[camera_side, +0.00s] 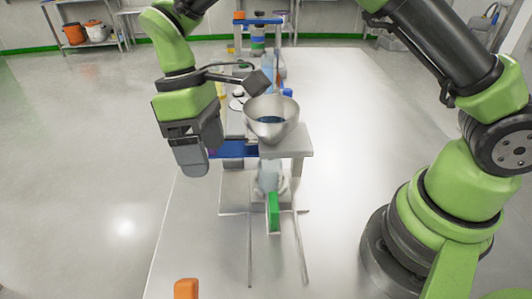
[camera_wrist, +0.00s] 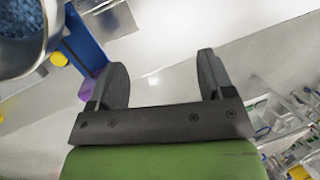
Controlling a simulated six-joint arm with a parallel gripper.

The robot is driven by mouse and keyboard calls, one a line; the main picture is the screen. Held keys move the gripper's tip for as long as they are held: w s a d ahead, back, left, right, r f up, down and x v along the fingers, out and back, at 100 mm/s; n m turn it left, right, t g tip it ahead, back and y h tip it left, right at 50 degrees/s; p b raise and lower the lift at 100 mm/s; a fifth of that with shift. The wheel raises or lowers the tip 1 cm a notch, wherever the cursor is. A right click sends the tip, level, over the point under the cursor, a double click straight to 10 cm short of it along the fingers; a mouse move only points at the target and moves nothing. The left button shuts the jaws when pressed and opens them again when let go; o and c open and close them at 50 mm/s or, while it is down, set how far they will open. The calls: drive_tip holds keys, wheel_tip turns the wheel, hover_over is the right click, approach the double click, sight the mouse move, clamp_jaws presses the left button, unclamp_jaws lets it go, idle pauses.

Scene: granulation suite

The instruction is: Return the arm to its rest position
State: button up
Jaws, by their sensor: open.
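My gripper (camera_side: 191,158) hangs at the left of the steel bowl (camera_side: 271,120) in the side view, pointing down and apart from it. In the wrist view my gripper (camera_wrist: 162,82) has its two dark fingers spread, with nothing between them. The bowl holds dark blue granules and sits on a small raised stand (camera_side: 297,147). Part of the bowl (camera_wrist: 52,22) with its blue granules shows at the upper left of the wrist view.
A green block-like part (camera_side: 273,212) is under the stand. An orange object (camera_side: 186,289) is at the table's near edge. Bottles and equipment (camera_side: 258,40) stand behind the bowl. The white table (camera_side: 345,110) is clear to the right.

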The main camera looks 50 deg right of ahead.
drive_tip(key=s+d+r+m+t+y, duration=0.1)
drive_tip(key=s+d+r+m+t, duration=0.15)
drive_tip(key=d+r, duration=0.45)
drive_tip(key=s+d+r+m+t, duration=0.3)
drive_tip(key=s+r+m+t, duration=0.1)
drive_tip(key=s, duration=0.3)
drive_tip(key=s+d+r+m+t, duration=0.4)
drive_tip(key=s+m, duration=0.1)
drive_tip(key=s, duration=0.2)
drive_tip(key=shift+r, duration=0.15)
